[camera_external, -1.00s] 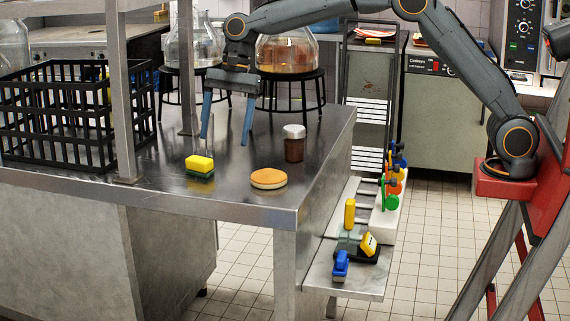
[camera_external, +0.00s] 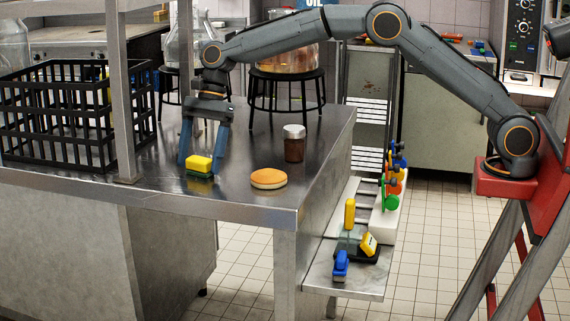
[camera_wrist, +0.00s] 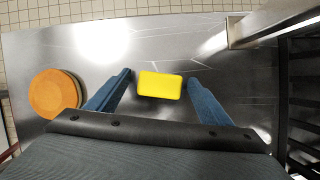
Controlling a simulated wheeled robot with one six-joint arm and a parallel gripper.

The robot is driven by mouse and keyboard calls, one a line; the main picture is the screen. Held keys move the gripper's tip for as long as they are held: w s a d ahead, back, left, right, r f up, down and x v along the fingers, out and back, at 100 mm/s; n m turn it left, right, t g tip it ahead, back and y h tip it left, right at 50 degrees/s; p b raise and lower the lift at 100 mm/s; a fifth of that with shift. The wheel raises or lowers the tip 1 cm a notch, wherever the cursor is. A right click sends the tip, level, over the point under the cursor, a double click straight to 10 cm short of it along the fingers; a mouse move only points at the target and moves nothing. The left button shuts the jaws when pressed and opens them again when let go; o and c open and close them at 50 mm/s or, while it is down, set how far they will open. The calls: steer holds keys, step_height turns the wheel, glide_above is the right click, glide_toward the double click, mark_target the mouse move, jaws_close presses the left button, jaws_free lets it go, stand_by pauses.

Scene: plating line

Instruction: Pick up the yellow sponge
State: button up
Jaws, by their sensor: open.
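The yellow sponge (camera_external: 199,165) lies on the steel counter (camera_external: 240,196), with a dark green layer under its yellow top. My gripper (camera_external: 203,162) is open, pointing down, with its blue fingers on either side of the sponge in the external view. In the wrist view the sponge (camera_wrist: 160,85) shows as a yellow block between the two blue fingers, with a gap on each side. I cannot tell exactly how far the fingertips are above the counter.
A round orange-topped disc (camera_external: 268,178) and a brown jar with a white lid (camera_external: 294,143) stand to the right on the counter. A black crate (camera_external: 70,115) and a metal post (camera_external: 122,90) are on the left. A lower shelf (camera_external: 350,284) holds small tools.

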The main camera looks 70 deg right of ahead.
steer(key=shift+a+f, duration=0.15)
steer(key=shift+f, duration=0.2)
steer(key=shift+c, duration=0.3)
steer(key=c, duration=1)
steer(key=shift+r, duration=0.1)
steer(key=shift+c, duration=0.2)
